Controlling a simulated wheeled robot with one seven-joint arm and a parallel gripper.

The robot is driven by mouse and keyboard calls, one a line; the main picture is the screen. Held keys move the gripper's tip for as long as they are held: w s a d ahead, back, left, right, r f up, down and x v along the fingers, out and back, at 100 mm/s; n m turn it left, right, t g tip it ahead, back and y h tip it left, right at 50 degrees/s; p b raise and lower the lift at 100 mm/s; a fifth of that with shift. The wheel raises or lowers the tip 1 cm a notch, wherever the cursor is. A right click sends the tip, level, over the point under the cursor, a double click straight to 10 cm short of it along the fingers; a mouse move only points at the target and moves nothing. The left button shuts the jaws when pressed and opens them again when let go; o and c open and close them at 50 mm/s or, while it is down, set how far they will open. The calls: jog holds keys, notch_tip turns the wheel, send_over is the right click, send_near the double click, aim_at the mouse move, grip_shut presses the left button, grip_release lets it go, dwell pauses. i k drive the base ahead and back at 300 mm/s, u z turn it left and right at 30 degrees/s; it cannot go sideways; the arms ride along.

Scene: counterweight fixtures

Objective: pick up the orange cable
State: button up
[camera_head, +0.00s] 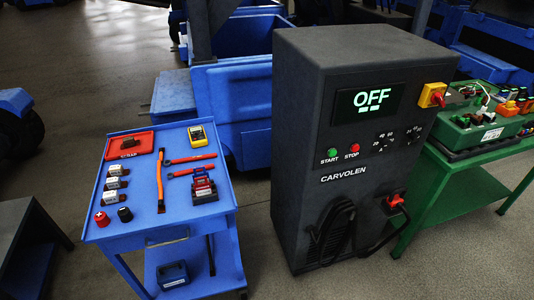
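A long, thin orange item (160,175), which looks like the orange cable, lies lengthwise on the middle of the blue cart's top (135,217). It has dark ends and is almost straight. It lies apart from the red-handled tools to its right. My gripper and arm are not in view.
The cart top also holds a red tray (130,144), a yellow meter (197,136), red-handled tools (191,159), a red-and-dark block (204,187), small white blocks, and red (102,219) and black knobs (125,214). A tall dark cabinet (300,130) reading OFF stands right.

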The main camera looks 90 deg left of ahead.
aim_at(161, 208)
jog(key=u, duration=3.8)
jog(key=k, duration=0.45)
jog(key=u, duration=1.1)
jog(key=i, duration=1.95)
jog(key=z, duration=0.75)
jog(key=i, duration=0.55)
jog(key=z, duration=0.4)
